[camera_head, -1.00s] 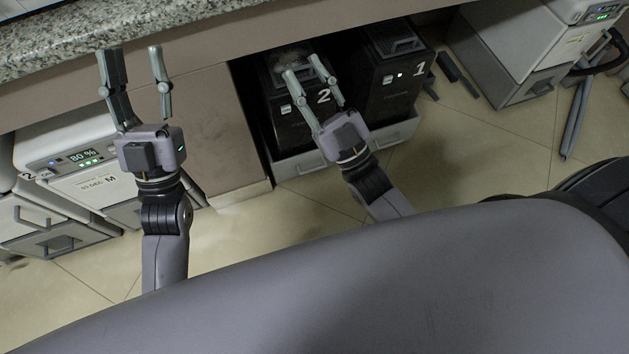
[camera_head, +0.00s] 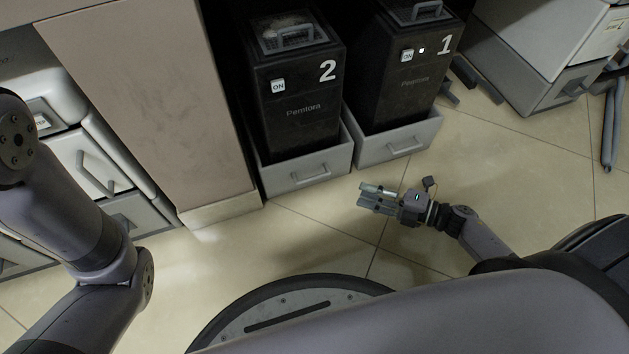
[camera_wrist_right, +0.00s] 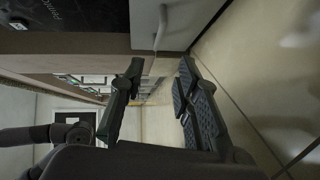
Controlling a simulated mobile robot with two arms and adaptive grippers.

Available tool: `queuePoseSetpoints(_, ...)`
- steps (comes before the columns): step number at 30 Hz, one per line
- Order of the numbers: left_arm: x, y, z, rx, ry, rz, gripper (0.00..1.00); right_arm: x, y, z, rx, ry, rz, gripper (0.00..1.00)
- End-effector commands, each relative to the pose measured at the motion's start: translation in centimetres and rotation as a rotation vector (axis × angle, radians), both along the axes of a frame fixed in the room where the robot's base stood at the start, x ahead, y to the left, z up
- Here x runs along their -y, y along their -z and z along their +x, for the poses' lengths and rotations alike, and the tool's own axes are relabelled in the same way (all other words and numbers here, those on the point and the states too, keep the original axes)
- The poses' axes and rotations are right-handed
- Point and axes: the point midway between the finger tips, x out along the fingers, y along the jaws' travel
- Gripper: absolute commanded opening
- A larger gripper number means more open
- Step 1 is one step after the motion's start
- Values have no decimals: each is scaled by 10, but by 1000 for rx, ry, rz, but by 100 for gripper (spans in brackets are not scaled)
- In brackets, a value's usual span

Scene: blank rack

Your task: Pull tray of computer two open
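Computer two (camera_head: 297,105) is a black tower marked 2, standing in a low grey tray (camera_head: 331,162) with a front handle (camera_head: 311,175). The tray sits level with its neighbour. My right gripper (camera_head: 369,199) is low over the floor, in front and to the right of this tray, pointing left and apart from it. In the right wrist view my right gripper (camera_wrist_right: 161,66) is open and empty. A grey tray front (camera_wrist_right: 190,18) with a handle (camera_wrist_right: 160,29) lies beyond the fingertips; its number is out of sight. My left gripper is outside the views.
Computer one (camera_head: 405,80) stands in its own tray (camera_head: 430,133) just to the right. A beige cabinet panel (camera_head: 150,90) is on the left, with white drawer units beyond it. Grey bars lie on the floor at the right. The floor (camera_head: 325,225) before the trays is clear.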

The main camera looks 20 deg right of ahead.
Motion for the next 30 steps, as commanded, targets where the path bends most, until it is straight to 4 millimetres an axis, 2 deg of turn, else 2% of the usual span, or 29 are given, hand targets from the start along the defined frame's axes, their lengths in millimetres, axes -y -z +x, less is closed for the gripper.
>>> queuePoseSetpoints(9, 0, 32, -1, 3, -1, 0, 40, -52, 13, 48, 5, 0, 5, 30)
queuePoseSetpoints(18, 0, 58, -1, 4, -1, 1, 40, -95, 20, 87, 3, 1, 5, 30)
queuePoseSetpoints(24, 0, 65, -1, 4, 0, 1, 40, -110, 21, 100, 2, 1, 5, 30)
queuePoseSetpoints(30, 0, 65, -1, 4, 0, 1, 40, -113, 20, 103, 0, 2, 4, 30)
